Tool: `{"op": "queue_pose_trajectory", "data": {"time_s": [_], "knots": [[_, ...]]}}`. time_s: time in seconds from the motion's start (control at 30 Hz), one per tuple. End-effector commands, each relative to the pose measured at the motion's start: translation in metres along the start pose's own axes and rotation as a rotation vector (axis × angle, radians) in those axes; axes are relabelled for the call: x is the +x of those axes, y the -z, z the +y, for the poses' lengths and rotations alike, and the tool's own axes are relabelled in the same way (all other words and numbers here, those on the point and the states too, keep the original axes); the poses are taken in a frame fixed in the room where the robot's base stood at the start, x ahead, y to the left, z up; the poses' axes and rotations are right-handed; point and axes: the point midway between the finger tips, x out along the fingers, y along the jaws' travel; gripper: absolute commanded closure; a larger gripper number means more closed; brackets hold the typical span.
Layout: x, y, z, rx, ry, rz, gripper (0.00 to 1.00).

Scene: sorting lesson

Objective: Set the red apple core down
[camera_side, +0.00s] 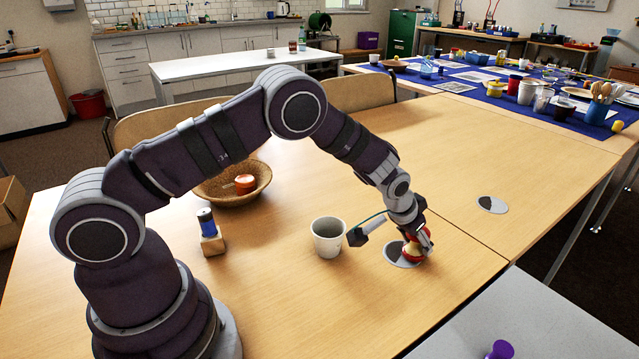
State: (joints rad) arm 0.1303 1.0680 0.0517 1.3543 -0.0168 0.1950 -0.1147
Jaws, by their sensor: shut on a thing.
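The red apple core (411,251) shows red with a pale yellowish middle. My gripper (424,246) is shut on it at the right front of the wooden table (300,306). The core is low over a round grey disc (396,260) set in the tabletop. I cannot tell whether the core touches the disc. The gripper fingers hide part of the core.
A white cup (328,237) stands left of my gripper. Farther left are a woven bowl (216,194) holding an orange-red thing (245,184) and a blue cylinder on a wooden block (211,243). Another grey disc (491,204) lies to the right, with clear table around it.

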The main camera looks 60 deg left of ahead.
Motion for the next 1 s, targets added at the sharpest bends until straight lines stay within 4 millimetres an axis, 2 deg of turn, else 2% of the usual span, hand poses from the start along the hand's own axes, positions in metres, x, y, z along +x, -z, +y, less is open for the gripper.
{"op": "queue_pose_trajectory", "data": {"time_s": [0.07, 0.1, 0.3, 0.67, 0.77, 1.0], "knots": [[0.002, -0.001, 0.0, 0.0, 0.0, 0.0, 0.91], [0.002, -0.001, 0.0, 0.0, 0.0, 0.001, 0.55], [0.002, -0.001, 0.0, 0.0, 0.0, 0.001, 0.29], [-0.002, 0.001, 0.0, 0.0, 0.0, 0.001, 0.28], [-0.013, 0.002, 0.0, -0.001, 0.0, 0.002, 0.28], [-0.063, 0.002, 0.0, -0.001, 0.0, 0.005, 0.28]]}}
